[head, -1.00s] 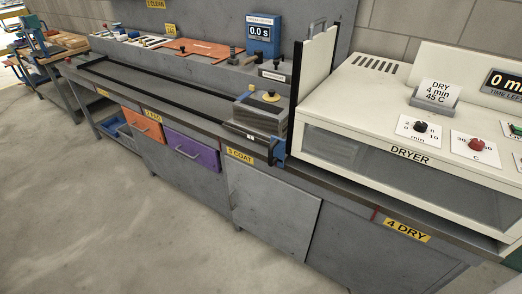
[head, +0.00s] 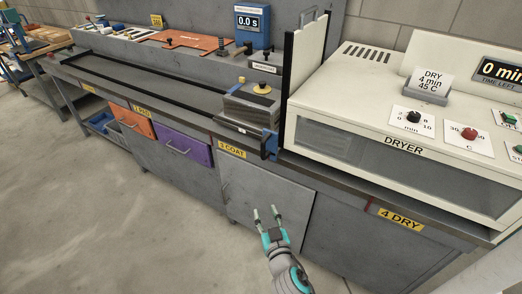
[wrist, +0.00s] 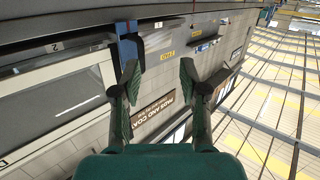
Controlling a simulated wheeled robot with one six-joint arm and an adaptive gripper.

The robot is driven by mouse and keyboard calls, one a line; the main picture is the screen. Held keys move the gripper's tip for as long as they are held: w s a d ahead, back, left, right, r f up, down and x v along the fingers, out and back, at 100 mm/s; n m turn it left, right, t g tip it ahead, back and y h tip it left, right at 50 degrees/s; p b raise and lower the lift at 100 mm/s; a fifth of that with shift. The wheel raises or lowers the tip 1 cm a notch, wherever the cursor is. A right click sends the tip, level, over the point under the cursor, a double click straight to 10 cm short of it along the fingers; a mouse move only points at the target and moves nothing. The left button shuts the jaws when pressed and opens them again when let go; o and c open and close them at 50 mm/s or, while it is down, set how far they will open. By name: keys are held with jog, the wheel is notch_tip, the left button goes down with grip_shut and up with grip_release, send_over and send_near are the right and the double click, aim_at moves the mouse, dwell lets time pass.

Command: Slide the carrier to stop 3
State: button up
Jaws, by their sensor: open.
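The carrier (head: 249,110) is a grey box-like block with a yellow knob on top. It sits on the bench track, above the 3 COAT label (head: 232,151) and just left of the dryer's raised door. A blue bracket with a dark part (head: 270,146) stands at its front right; a blue and dark piece (wrist: 128,45) also shows near the left finger in the wrist view. My gripper (head: 266,213) is open and empty, in front of the grey cabinet below the bench edge, apart from the carrier. Its open fingers (wrist: 157,68) show in the wrist view.
The white dryer (head: 400,150) fills the right side, above the 4 DRY label (head: 401,219). The track (head: 150,85) left of the carrier looks clear. Orange (head: 134,122) and purple (head: 184,145) drawer fronts lie below it. The floor in front is free.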

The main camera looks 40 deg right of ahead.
aim_at(263, 152)
jog(key=w+d+r+m+h, duration=0.1)
jog(key=w+d+r, duration=0.1)
jog(key=w+d, duration=0.2)
jog(key=w+d+r+m+h, duration=0.1)
jog(key=w+d+r, duration=0.1)
jog(key=w+d, duration=0.3)
jog(key=w+d+r+h, duration=0.1)
jog(key=w+d, duration=0.3)
jog(key=w, duration=0.4)
jog(key=shift+w+d+r+m+h, duration=0.15)
jog(key=shift+w+r+m+h, duration=0.2)
jog(key=shift+r, duration=0.4)
jog(key=shift+c, duration=0.2)
grip_shut()
